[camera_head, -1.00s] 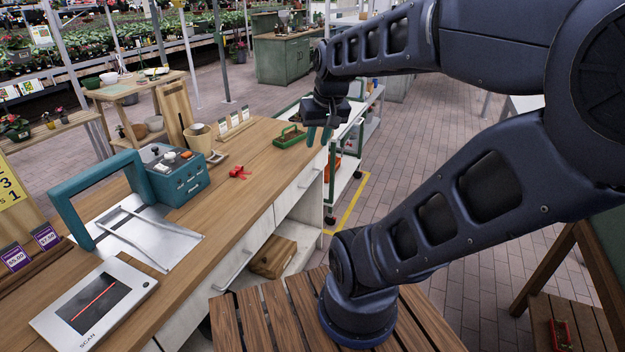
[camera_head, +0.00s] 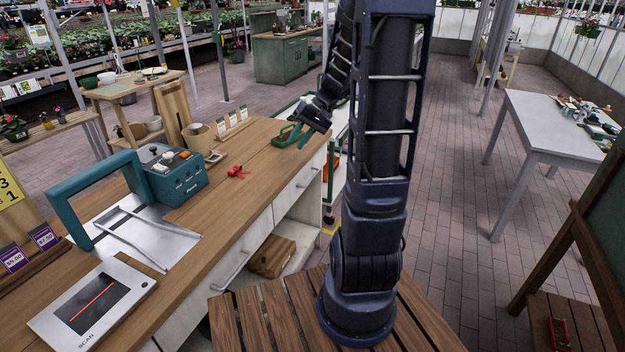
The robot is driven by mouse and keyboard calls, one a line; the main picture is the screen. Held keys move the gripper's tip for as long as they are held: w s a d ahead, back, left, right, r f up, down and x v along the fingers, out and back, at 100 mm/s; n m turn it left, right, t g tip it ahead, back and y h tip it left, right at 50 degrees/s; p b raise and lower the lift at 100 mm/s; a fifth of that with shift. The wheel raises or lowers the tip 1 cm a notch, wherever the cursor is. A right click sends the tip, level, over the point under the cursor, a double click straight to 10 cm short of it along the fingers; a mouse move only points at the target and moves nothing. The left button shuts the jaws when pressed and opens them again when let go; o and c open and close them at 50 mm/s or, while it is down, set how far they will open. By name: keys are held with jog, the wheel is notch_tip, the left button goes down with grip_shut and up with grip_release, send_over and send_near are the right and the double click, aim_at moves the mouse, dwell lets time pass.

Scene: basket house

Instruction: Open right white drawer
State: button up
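The right white drawer (camera_head: 296,190) is in the front of the wooden counter, near its far right end. It looks shut, flush with the counter front, with a handle (camera_head: 309,178) on its face. Another white front (camera_head: 246,246) with a handle is to its left. My gripper (camera_head: 296,136) is above the counter's far right end, higher than the drawer and apart from its handle. Its teal fingers look spread apart with nothing between them. They overlap the green tray (camera_head: 281,141) in the picture; I cannot tell whether they touch it.
The counter top (camera_head: 228,205) holds a teal cash box (camera_head: 178,184), a red item (camera_head: 238,172) and a scanner (camera_head: 92,303). A wooden crate (camera_head: 272,258) sits on the open shelf under the drawer. A slatted wooden platform (camera_head: 262,318) is below my arm. A grey table (camera_head: 545,125) stands right.

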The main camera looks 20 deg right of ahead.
jog(key=w+d+f+m+t+y, duration=0.1)
jog(key=w+d+f+y, duration=0.25)
jog(key=w+f, duration=0.4)
jog(key=m+t, duration=0.7)
jog(key=t, duration=0.2)
send_near(312, 178)
jog(key=x, duration=0.7)
jog(key=d+x, duration=0.1)
jog(key=x, duration=0.2)
jog(key=shift+w+a+f, duration=0.2)
jog(key=shift+w+f, duration=0.05)
jog(key=shift+w, duration=0.25)
grip_shut()
